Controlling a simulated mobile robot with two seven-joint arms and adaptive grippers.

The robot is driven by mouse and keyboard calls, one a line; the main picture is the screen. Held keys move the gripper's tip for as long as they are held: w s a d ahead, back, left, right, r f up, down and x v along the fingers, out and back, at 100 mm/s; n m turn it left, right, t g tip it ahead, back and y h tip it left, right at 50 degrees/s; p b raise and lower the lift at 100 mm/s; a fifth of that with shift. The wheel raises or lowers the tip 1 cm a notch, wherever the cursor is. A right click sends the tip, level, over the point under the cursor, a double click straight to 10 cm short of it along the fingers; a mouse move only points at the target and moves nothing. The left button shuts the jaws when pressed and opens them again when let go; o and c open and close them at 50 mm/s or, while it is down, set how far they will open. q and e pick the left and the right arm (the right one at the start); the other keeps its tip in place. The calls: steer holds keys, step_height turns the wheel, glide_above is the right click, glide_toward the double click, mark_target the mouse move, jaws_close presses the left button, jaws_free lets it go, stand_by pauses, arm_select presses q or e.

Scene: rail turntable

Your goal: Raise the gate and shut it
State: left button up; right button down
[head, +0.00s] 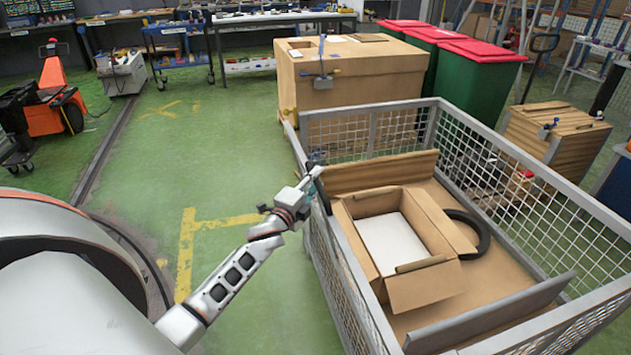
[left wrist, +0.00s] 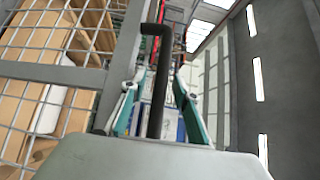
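A grey wire-mesh crate (head: 481,136) stands in front of me on the right. Its near left mesh side (head: 343,283) stands upright; I cannot tell for certain which panel is the gate. My left gripper (head: 312,177) is at the top rail of that side. In the left wrist view a black bent bar (left wrist: 159,75) rises between the teal fingers of the left gripper (left wrist: 158,88). The fingers look spread, with a gap on both sides of the bar. The bar's lower end is hidden behind the gripper body. My right gripper is not in view.
An open cardboard box (head: 420,287) and a black ring (head: 474,236) lie in the crate. A large carton (head: 350,78) stands behind it, beside green bins with red lids (head: 480,75). A wooden crate (head: 560,135) is at the right. Green floor (head: 150,160) to the left is clear.

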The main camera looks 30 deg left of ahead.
arm_select(q)
jaws_close()
steer(key=w+d+b, duration=0.2)
steer(key=w+d, duration=0.4)
steer(key=w, duration=0.1)
steer(key=shift+r, duration=0.35)
steer(key=shift+d, duration=0.15)
steer(key=shift+c, duration=0.6)
jaws_free()
steer(key=shift+w, duration=0.1)
steer(key=shift+o, duration=0.6)
steer(key=shift+w+d, duration=0.1)
steer(key=shift+w, duration=0.05)
